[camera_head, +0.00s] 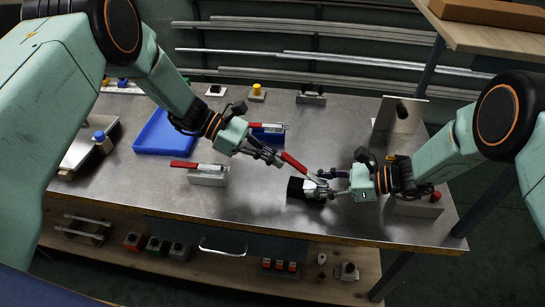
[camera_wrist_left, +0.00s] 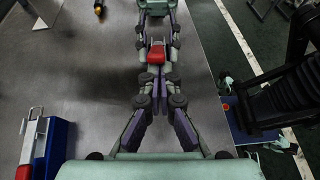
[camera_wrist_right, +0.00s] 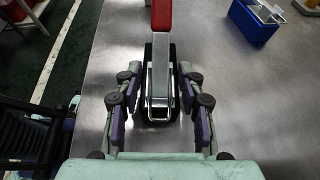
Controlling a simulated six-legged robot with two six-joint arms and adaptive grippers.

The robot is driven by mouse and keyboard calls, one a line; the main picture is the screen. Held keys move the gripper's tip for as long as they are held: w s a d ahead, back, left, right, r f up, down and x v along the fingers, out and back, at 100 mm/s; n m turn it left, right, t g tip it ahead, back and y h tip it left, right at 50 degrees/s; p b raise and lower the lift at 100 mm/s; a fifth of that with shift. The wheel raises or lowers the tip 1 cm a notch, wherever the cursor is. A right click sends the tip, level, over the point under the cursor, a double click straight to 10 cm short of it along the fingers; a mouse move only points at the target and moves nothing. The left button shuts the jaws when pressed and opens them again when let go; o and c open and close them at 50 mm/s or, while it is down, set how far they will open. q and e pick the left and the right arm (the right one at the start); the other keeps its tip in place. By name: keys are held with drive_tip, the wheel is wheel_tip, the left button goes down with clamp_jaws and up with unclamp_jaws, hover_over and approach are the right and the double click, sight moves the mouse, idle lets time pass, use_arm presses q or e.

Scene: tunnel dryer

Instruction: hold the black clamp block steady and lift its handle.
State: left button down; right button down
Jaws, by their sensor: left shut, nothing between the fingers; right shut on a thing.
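The black clamp block (camera_head: 295,188) lies on the metal table near its front edge. Its red handle (camera_head: 294,162) slants up and left from the metal lever in the head view. My right gripper (camera_head: 327,181) is shut on the block from the right. In the right wrist view, its fingers flank the block (camera_wrist_right: 149,52) and metal lever, with the red handle (camera_wrist_right: 162,14) beyond. My left gripper (camera_head: 278,161) is shut and empty at the handle's free end. In the left wrist view, the red handle end (camera_wrist_left: 157,54) shows just beyond its closed tips; contact is unclear.
Another red-handled clamp (camera_head: 207,176) stands left on the table, and a blue-based one (camera_head: 268,130) is behind my left gripper. A blue tray (camera_head: 166,134) lies at the left. An upright metal plate (camera_head: 400,113) stands back right.

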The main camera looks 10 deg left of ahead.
use_arm(q)
drive_tip(key=shift+d+r, duration=0.1)
drive_tip(key=shift+r, duration=0.05)
wheel_tip(320, 180, up, 4)
drive_tip(key=y, duration=0.5)
hover_over(296, 164)
drive_tip(key=a, duration=0.2)
drive_tip(key=shift+d+r, duration=0.1)
drive_tip(key=shift+d, duration=0.15)
drive_tip(key=shift+d+r, duration=0.25)
drive_tip(key=shift+d, duration=0.15)
drive_tip(key=shift+d+r, duration=0.25)
drive_tip(key=shift+d, duration=0.1)
drive_tip(key=shift+r, duration=0.1)
